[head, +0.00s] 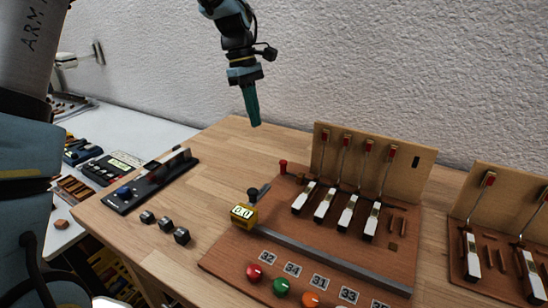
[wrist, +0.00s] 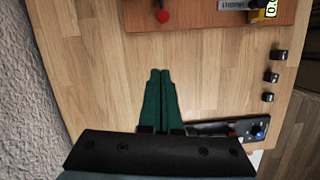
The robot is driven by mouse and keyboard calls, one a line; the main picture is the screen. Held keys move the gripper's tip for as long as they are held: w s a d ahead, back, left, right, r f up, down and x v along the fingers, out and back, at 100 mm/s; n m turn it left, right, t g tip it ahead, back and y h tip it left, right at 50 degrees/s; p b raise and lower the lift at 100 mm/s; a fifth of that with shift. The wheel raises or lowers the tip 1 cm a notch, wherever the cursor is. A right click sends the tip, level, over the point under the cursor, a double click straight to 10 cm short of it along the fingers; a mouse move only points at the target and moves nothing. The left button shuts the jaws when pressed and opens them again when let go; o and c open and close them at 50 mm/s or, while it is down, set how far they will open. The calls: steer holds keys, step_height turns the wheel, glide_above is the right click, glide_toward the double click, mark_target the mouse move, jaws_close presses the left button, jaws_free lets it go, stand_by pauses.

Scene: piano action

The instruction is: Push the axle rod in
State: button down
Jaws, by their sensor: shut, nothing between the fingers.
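My gripper (head: 255,122) hangs above the back of the wooden table, pointing down, with its green fingers together and nothing between them. Its shut fingertips also show in the wrist view (wrist: 160,73). The piano action model (head: 228,262) has a reddish-brown base with several white keys and red-topped hammers before an upright board. A red knob (head: 283,166), which looks like the end of the axle rod, sticks out at the base's back left corner. It shows beyond my fingertips in the wrist view (wrist: 163,16). The rest of the rod is hidden. My gripper is apart from the knob.
A yellow digital readout (head: 243,215) sits at the base's left edge. Small black blocks (head: 165,224) and a black device (head: 150,182) stand to the left. A second model (head: 511,222) is at the right. The textured wall is behind; bare table lies below my gripper.

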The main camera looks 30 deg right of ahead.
steer(key=p+x, duration=0.2)
steer(key=x, duration=0.7)
steer(key=shift+s+f, duration=0.1)
steer(key=shift+f, duration=0.3)
steer(key=shift+s+d+r+p, duration=0.1)
steer(key=shift+s+d+p, duration=0.1)
steer(key=shift+s+p, duration=0.3)
steer(key=shift+s+d+r+p, duration=0.1)
steer(key=shift+s+d+p, duration=0.15)
steer(key=shift+s, duration=0.45)
steer(key=shift+s+d+f, duration=0.15)
steer(key=shift+s+d, duration=0.05)
steer(key=shift+s, duration=0.45)
steer(key=shift+s, duration=0.1)
steer(key=shift+s+d, duration=0.35)
steer(key=shift+s, duration=0.3)
steer(key=shift+s+d, duration=0.4)
steer(key=shift+s, duration=0.25)
steer(key=shift+s+d, duration=0.35)
steer(key=shift+s, duration=0.3)
